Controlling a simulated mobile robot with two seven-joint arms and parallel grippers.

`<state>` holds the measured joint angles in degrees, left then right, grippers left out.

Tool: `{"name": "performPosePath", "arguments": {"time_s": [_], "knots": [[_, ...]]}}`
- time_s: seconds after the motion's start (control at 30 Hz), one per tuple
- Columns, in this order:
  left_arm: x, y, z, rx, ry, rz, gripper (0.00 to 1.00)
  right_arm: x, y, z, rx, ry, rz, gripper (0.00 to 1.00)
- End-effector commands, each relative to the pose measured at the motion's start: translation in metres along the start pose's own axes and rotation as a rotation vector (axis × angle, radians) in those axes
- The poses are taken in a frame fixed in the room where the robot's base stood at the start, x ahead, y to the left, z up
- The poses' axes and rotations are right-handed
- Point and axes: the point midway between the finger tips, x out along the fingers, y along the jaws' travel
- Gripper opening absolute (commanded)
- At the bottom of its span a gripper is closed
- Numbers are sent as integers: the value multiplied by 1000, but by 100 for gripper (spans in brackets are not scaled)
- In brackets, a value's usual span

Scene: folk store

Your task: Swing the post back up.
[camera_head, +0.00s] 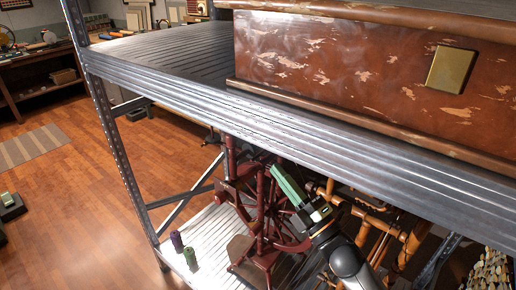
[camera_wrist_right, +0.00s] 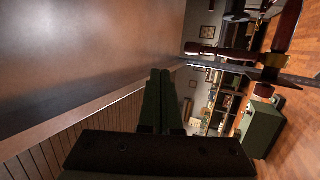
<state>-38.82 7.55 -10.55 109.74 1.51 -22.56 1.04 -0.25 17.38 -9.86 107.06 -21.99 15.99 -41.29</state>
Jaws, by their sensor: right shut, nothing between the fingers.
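A dark red wooden spinning wheel (camera_head: 264,240) stands on the lower metal shelf (camera_head: 213,232), below the upper shelf's edge. It has a spoked wheel and upright posts (camera_head: 231,158); I cannot tell which post is the task's. My right gripper (camera_head: 278,171) has green fingers, shut and empty, in front of the wheel's upper part. In the right wrist view the fingers (camera_wrist_right: 160,78) lie together, and dark red turned wood (camera_wrist_right: 226,52) shows at the upper right, apart from them. My left gripper is not in view.
The upper metal shelf (camera_head: 190,96) carries a worn brown chest (camera_head: 350,62) just above my right arm. Purple (camera_head: 176,241) and green (camera_head: 190,257) spools stand left of the wheel. Orange-brown pipe-like frames (camera_head: 375,222) crowd the right. Wooden floor lies open at left.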

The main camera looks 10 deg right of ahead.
Motion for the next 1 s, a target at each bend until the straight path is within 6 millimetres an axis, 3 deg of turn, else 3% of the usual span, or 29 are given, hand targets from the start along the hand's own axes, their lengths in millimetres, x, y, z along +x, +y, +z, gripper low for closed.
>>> {"name": "performPosePath", "arguments": {"time_s": [0.13, 0.27, 0.4, 0.5, 0.6, 0.7, 0.8, 1.0], "knots": [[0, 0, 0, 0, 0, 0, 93, -10, -12, 2, 58, -30, -33, 0], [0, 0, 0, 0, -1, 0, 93, -47, -61, 7, 287, -163, -160, 0], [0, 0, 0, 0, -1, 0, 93, -121, -133, 2, 652, -411, -346, 0], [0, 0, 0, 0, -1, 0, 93, -182, -176, -13, 893, -610, -461, 0], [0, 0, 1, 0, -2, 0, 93, -240, -207, -33, 1091, -799, -548, 0], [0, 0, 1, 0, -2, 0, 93, -286, -225, -53, 1233, -956, -608, 0], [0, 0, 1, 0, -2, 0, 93, -317, -234, -68, 1324, -1066, -643, 0], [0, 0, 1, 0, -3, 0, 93, -336, -239, -79, 1379, -1138, -663, 0]]}}
